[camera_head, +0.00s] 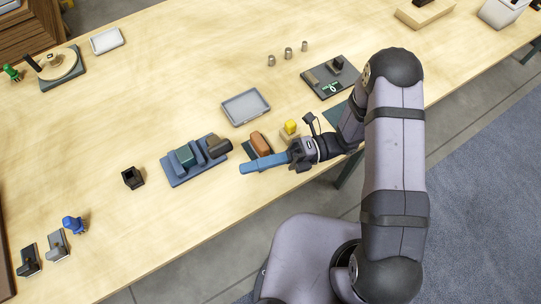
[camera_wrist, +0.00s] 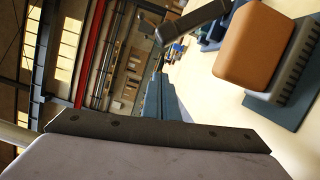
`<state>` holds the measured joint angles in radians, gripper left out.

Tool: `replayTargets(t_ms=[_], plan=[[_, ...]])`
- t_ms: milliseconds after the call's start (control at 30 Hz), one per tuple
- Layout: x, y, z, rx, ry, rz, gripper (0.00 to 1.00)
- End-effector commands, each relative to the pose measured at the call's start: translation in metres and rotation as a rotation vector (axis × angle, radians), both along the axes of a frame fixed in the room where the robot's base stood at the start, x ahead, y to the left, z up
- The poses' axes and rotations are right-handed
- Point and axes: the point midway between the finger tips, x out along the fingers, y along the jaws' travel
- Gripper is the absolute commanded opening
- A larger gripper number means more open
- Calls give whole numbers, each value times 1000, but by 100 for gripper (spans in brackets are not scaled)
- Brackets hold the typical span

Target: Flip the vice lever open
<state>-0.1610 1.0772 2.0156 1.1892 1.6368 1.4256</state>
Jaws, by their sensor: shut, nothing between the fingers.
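The blue vice (camera_head: 180,175) stands on the table left of centre, with a teal block (camera_head: 185,155) between its upright parts. A dark lever with a thick rounded end (camera_head: 219,148) is at its right end. In the wrist view a dark bar that looks like this lever (camera_wrist: 195,20) crosses the top, partly cut off. My gripper (camera_head: 243,168) is shut and empty, its blue fingers pointing left. Its tips are just right of and nearer than the lever, with a small gap in the picture. In the wrist view the fingers (camera_wrist: 162,98) show edge-on.
A brown-orange brush-like block (camera_head: 260,143) lies close behind my fingers; it looms large in the wrist view (camera_wrist: 255,45). A yellow piece (camera_head: 290,127) on a wooden block is beside my wrist. A grey tray (camera_head: 246,107) is behind, a black open box (camera_head: 132,178) left of the vice.

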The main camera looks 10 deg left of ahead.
Motion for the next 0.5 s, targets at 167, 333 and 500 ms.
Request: replayTargets(t_ms=[167,333,500], plan=[[-4,24,5,-1,-4,2,0],[10,36,8,1,-2,2,0],[17,43,9,0,0,0,0]])
